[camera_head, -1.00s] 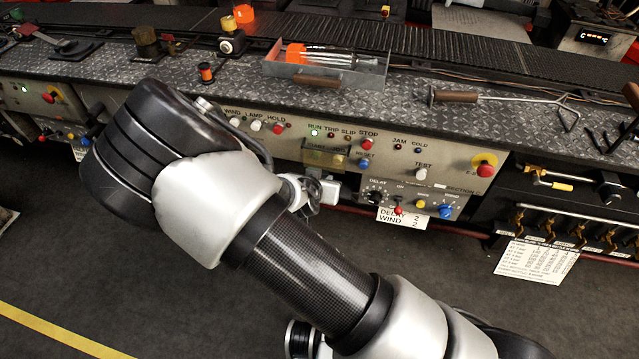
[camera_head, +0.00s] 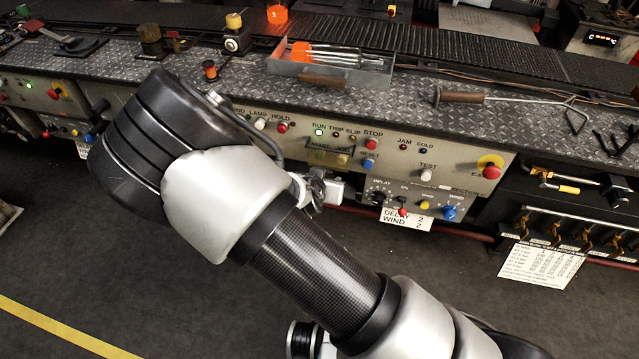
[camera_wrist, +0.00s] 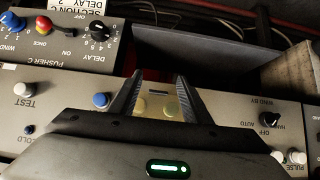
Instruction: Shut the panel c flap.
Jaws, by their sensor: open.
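The panel c flap (camera_head: 330,153) looks like a small amber, see-through cover over the START and JOG buttons, below the RUN and TRIP lamps in the head view. Its exact angle is hard to tell. In the wrist view, which is upside down, two yellowish buttons (camera_wrist: 172,108) show between my fingers, with a faint amber tint around them. My gripper (camera_wrist: 160,82) is open and empty, its two dark fingers reaching across the panel at the flap. Whether they touch it cannot be told. In the head view my arm hides most of the gripper.
A blue RESET button (camera_head: 369,163) and a red STOP button (camera_head: 371,144) sit right of the flap. Below is a lower box with DELAY knob (camera_head: 378,197) and a hanging label (camera_head: 405,219). A tray of tools (camera_head: 330,69) and a hooked rod (camera_head: 500,98) lie on the ledge above.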

